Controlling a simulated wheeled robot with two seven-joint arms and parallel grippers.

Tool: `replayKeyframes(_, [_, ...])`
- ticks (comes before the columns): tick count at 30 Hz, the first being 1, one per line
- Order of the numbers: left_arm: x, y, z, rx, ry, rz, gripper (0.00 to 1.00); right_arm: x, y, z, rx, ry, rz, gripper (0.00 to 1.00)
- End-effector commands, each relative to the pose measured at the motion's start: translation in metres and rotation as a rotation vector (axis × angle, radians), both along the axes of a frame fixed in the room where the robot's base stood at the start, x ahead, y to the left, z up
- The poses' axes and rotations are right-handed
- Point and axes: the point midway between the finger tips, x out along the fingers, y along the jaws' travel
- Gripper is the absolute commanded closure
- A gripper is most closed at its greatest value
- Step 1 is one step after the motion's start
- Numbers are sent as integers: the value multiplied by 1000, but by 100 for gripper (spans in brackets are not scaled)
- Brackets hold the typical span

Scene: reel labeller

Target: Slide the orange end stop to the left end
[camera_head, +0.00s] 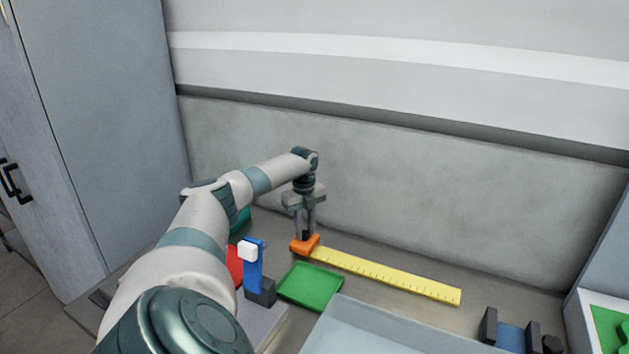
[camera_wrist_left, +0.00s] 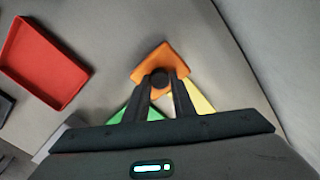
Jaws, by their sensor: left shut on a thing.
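The orange end stop (camera_head: 304,245) sits at the left end of the yellow ruler strip (camera_head: 385,276) in the head view. My left gripper (camera_head: 304,237) points down over it and is shut on its upright part. In the left wrist view the orange end stop (camera_wrist_left: 160,64) shows ahead of the fingertips (camera_wrist_left: 159,84), with a dark round knob between them. A corner of the yellow strip (camera_wrist_left: 199,98) shows right of the fingers. My right gripper is in neither view.
A green tray (camera_head: 310,287) lies in front of the ruler's left part. A red tray (camera_wrist_left: 45,62) lies to the left. A blue post with a white top (camera_head: 252,265) stands near my left arm. A pale clear-walled bin (camera_head: 365,330) is in front. The wall is close behind.

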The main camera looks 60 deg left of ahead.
Motion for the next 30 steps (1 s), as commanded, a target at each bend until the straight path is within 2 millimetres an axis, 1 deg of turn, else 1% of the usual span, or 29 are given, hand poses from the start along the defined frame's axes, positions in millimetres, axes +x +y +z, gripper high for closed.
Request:
replayKeyframes(1, [-2,4,1,5,1,2,100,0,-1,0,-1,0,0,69])
replayKeyframes(9, [-3,5,2,8,2,3,100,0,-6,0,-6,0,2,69])
replayKeyframes(10, [-3,5,2,8,2,3,72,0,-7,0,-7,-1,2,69])
replayKeyframes(12, [-3,5,2,7,2,3,58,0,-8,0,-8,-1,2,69])
replayKeyframes(23, [-2,3,2,4,1,2,58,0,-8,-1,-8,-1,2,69])
replayKeyframes(26, [-1,3,5,4,1,2,58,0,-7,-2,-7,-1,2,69])
replayKeyframes(30, [-1,4,18,5,-1,2,58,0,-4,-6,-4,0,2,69])
